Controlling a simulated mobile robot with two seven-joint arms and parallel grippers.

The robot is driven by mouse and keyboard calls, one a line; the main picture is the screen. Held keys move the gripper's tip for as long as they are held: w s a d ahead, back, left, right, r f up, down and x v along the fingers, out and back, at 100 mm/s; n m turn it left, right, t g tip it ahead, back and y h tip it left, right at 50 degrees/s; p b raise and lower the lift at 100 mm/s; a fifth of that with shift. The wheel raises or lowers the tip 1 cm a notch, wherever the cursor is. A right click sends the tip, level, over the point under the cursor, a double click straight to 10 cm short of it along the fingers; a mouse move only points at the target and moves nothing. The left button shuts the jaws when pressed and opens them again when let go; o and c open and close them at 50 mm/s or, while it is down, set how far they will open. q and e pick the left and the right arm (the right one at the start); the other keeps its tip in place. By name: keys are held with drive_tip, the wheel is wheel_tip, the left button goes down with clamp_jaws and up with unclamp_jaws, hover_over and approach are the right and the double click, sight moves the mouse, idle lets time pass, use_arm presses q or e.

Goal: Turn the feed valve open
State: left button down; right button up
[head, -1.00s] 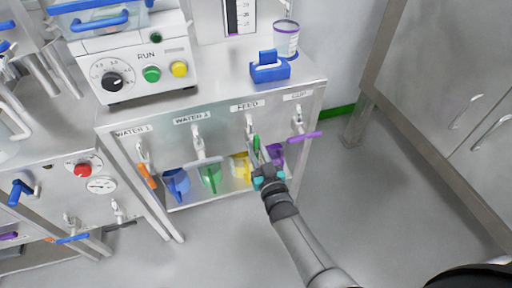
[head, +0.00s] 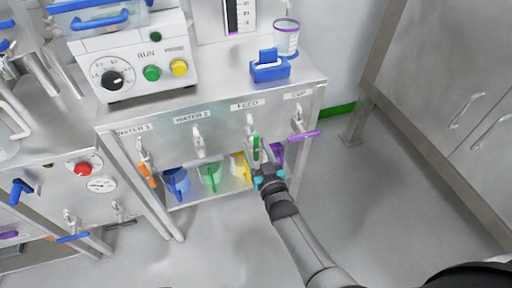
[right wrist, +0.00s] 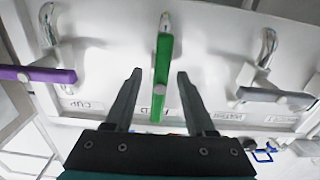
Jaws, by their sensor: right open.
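The feed valve has a green lever handle (head: 256,149) below the FEED label (head: 245,105) on the steel panel. The handle hangs straight down in the head view. In the right wrist view the green handle (right wrist: 161,80) runs lengthwise between the two dark fingers. My right gripper (right wrist: 159,77) is open, with one finger on each side of the handle and a visible gap on both sides. In the head view my right gripper (head: 259,158) is at the handle, its fingers partly hidden. My left gripper is not in view.
Neighbouring valves have an orange lever (head: 147,175), a grey lever (head: 207,160) and a purple lever (head: 304,135). In the right wrist view the purple lever (right wrist: 37,74) and grey lever (right wrist: 275,96) flank the fingers. Blue (head: 176,181), green (head: 211,175) and yellow jugs (head: 239,167) stand below.

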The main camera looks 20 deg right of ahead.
drive_tip(key=shift+s, duration=0.1)
drive_tip(key=shift+s, duration=0.2)
drive_tip(key=s+p, duration=0.2)
drive_tip(key=s, duration=0.3)
drive_tip(key=shift+s+d+r+p, duration=0.1)
drive_tip(key=shift+s+d+p, duration=0.05)
drive_tip(key=shift+s+p, duration=0.2)
drive_tip(key=p, duration=0.2)
approach(257, 150)
drive_tip(key=shift+s, duration=2.3)
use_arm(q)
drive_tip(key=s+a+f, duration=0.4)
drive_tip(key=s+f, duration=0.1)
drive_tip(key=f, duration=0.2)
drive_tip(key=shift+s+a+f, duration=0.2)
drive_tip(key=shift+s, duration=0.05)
use_arm(e)
drive_tip(key=shift+d, duration=0.1)
